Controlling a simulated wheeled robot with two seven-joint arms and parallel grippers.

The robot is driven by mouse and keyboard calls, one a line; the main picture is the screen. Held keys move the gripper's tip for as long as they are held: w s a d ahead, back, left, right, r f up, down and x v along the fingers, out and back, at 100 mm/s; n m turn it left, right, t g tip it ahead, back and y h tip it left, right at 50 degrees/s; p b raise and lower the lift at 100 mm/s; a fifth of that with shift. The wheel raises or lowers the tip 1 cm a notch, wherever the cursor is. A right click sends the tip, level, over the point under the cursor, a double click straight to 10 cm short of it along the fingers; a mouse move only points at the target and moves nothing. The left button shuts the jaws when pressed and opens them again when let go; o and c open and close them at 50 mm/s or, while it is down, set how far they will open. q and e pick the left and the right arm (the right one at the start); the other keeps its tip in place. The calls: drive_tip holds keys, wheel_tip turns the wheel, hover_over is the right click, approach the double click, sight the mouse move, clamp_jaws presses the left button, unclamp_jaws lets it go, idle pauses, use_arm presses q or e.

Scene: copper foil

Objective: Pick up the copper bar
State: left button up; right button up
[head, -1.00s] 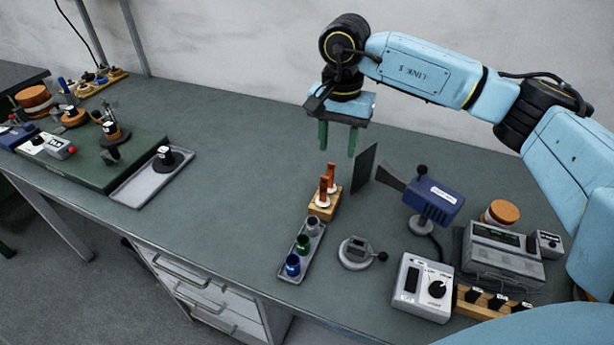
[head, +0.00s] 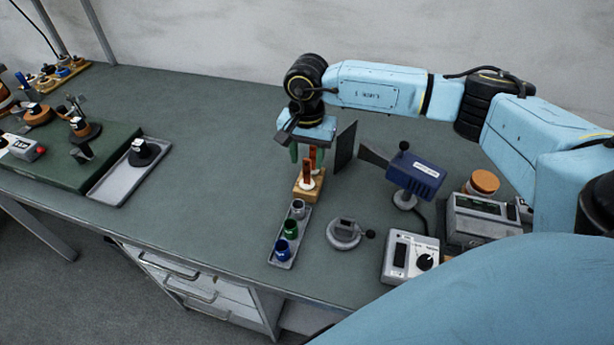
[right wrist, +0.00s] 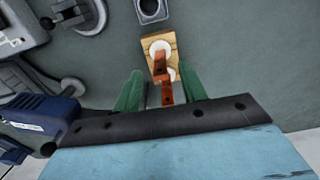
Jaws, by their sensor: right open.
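Two upright copper bars stand on white round bases in a wooden block (head: 306,190). The front copper bar (head: 307,170) and the rear copper bar (head: 313,152) overlap in the head view. My right gripper (head: 306,155) is low over the block, fingers pointing down, open. In the right wrist view, its green fingers (right wrist: 162,90) stand on either side of the nearer copper bar (right wrist: 166,92), with a gap on each side. The other copper bar (right wrist: 160,62) is just beyond the fingertips. I cannot tell whether either finger touches a bar. My left gripper is not in view.
A dark upright plate (head: 345,146) stands close right of the gripper, with a blue device (head: 416,175) beyond it. A tray (head: 276,262) of small cups lies in front of the block.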

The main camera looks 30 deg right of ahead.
drive_tip(key=shift+f, duration=1.05)
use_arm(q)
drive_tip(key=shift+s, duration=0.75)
use_arm(e)
clamp_jaws()
